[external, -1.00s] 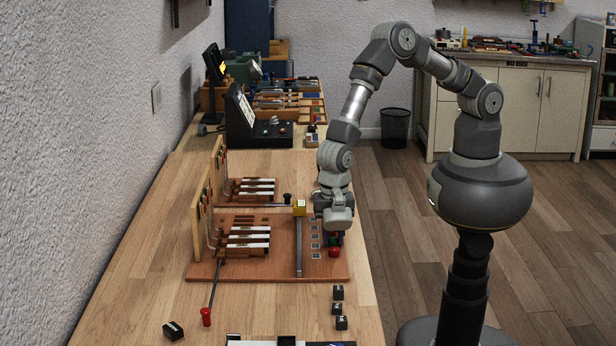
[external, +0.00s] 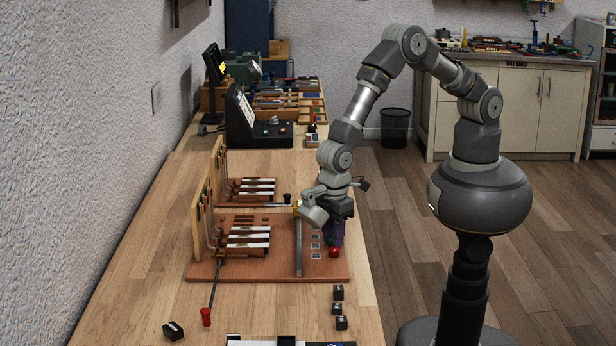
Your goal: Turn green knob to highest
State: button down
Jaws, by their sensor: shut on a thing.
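My gripper (external: 335,236) points straight down at the right edge of the wooden piano-action board (external: 225,272). The red knob is apart from the grip and in plain view. A column of small pale labels (external: 315,245) runs on the board just left of the fingers.
A metal rail (external: 299,255) stands left of the labels, its yellow block mostly hidden by my wrist. Hammers with white tops (external: 248,240) lie further left. A red-handled rod (external: 206,317) and small black blocks (external: 337,292) lie at the front.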

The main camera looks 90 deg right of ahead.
jog(key=m, duration=0.6)
jog(key=shift+r, duration=0.1)
jog(key=shift+w+m, duration=0.1)
jog(key=shift+m, duration=0.2)
dwell(0.3)
jog(key=c, duration=1.2)
grip_release()
jog(key=shift+o, duration=0.2)
notch_tip(320, 180, up, 8)
jog(key=shift+f+p, duration=0.15)
jog(key=shift+p, duration=0.85)
